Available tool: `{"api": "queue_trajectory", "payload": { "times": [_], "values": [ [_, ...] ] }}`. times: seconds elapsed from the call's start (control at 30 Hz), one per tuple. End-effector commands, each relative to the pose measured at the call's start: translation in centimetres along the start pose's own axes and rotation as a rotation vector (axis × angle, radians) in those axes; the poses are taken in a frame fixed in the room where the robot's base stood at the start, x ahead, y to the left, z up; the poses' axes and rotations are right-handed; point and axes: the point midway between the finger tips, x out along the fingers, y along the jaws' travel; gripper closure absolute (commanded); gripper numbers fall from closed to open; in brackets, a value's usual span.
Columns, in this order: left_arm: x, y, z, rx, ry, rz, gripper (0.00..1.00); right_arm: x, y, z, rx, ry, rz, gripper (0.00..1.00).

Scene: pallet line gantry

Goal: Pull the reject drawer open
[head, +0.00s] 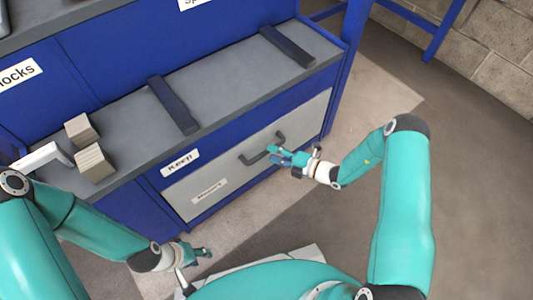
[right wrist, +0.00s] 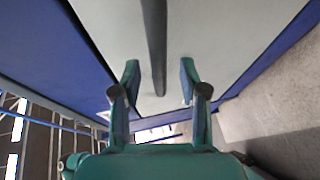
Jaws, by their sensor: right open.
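The drawer has a light grey front (head: 300,125) set in the blue bench and looks closed. Its label (head: 209,190) is too small to read surely. A dark bar handle (head: 247,159) is on the front; it also shows in the right wrist view (right wrist: 153,40). My right gripper (head: 275,154) is open at the handle, and in the right wrist view the bar runs between its two fingers (right wrist: 159,78), with gaps on both sides. My left gripper (head: 205,252) hangs low in front of the bench, empty; its jaw opening is unclear.
The grey bench top (head: 225,80) carries two dark bars (head: 172,104) and two beige blocks (head: 94,162) at the left. A "Keep" label (head: 180,163) is on the blue face. Open floor (head: 390,110) lies right of the bench.

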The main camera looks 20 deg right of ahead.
Motion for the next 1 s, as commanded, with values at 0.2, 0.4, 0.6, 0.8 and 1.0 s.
{"api": "queue_trajectory", "payload": {
  "times": [0.2, 0.4, 0.6, 0.8, 1.0],
  "values": [
    [0.9, -0.3, 0.0, 0.000, 0.000, 0.000, 0.60, 2.8, -0.1, 0.0, -0.002, 0.002, 0.000, 0.57],
    [1.0, -0.4, 0.0, 0.000, 0.000, 0.000, 0.60, 3.4, 0.0, 0.0, 0.000, -0.001, -0.001, 0.57],
    [1.0, -0.4, 0.0, 0.000, 0.000, 0.000, 0.60, 3.4, 0.0, 0.0, 0.000, -0.001, -0.001, 0.57],
    [1.0, -0.4, 0.0, 0.000, 0.000, 0.000, 0.60, 3.4, 0.0, 0.0, 0.000, -0.001, 0.000, 0.90],
    [1.0, -0.4, 0.0, 0.000, 0.000, 0.000, 0.60, 3.3, -0.1, 0.0, 0.000, -0.002, -0.002, 1.00]
  ]
}}
